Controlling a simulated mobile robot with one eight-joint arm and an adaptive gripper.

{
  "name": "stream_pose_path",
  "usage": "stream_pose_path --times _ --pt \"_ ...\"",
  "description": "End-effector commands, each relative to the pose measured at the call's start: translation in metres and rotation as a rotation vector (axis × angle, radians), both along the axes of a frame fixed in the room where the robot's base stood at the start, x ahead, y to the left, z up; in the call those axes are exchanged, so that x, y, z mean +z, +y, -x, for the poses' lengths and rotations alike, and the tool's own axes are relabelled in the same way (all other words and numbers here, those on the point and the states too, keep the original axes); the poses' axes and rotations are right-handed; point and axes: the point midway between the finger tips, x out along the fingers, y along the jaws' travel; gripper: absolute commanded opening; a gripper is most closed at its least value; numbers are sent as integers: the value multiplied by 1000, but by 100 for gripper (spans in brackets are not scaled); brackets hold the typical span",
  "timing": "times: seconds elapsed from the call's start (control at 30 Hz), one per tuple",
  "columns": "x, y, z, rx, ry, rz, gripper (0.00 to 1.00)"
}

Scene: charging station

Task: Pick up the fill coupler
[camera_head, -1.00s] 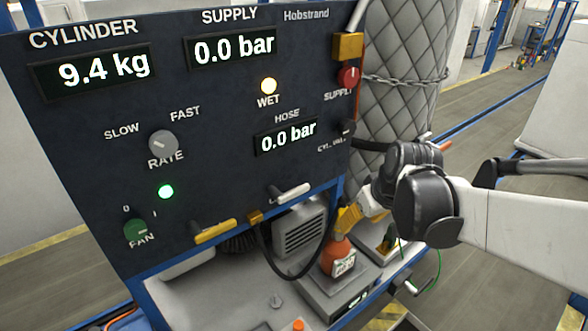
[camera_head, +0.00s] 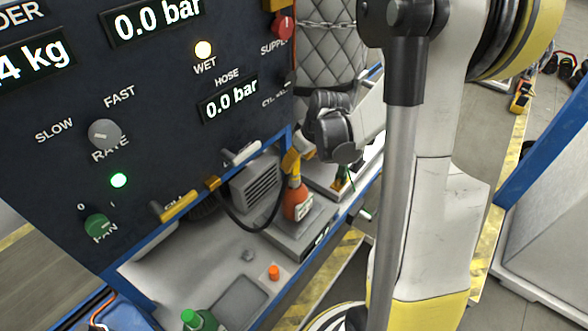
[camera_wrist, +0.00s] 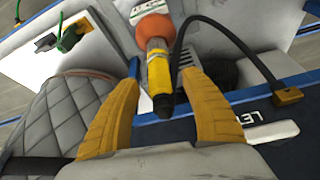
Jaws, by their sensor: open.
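The fill coupler (camera_wrist: 160,72) is yellow with a black end, and a black hose leads from its side. It sits on the neck of an orange cylinder (camera_head: 297,204), which also shows in the wrist view (camera_wrist: 154,27). My gripper (camera_wrist: 158,80) is open, with one yellow finger on each side of the coupler. A gap shows beside each finger, so it does not grip the coupler. In the head view my gripper (camera_head: 293,161) is just above the cylinder, and the coupler is hard to tell apart from the fingers there.
The dark control panel (camera_head: 150,115) stands close behind, with yellow and white handles (camera_head: 174,205) along its lower edge. The hose (camera_head: 246,227) loops to a brass fitting. An orange cap (camera_head: 273,272) and a green bottle (camera_head: 199,320) are at the front of the bench.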

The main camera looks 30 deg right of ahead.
Motion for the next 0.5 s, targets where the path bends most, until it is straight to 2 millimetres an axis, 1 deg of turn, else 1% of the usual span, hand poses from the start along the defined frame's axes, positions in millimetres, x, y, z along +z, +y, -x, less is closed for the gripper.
stream_pose_path --times 0.03,0.13,0.23,0.4,0.43,0.47,0.5 --pt "-9 1 -3 1 0 0 54" --pt "-19 2 -8 1 0 0 54" --pt "-22 2 -9 0 0 0 54" --pt "-22 2 -9 0 0 0 54" --pt "-22 2 -9 0 0 0 49" --pt "-22 2 -9 0 0 0 40" --pt "-22 2 -9 0 0 0 28"
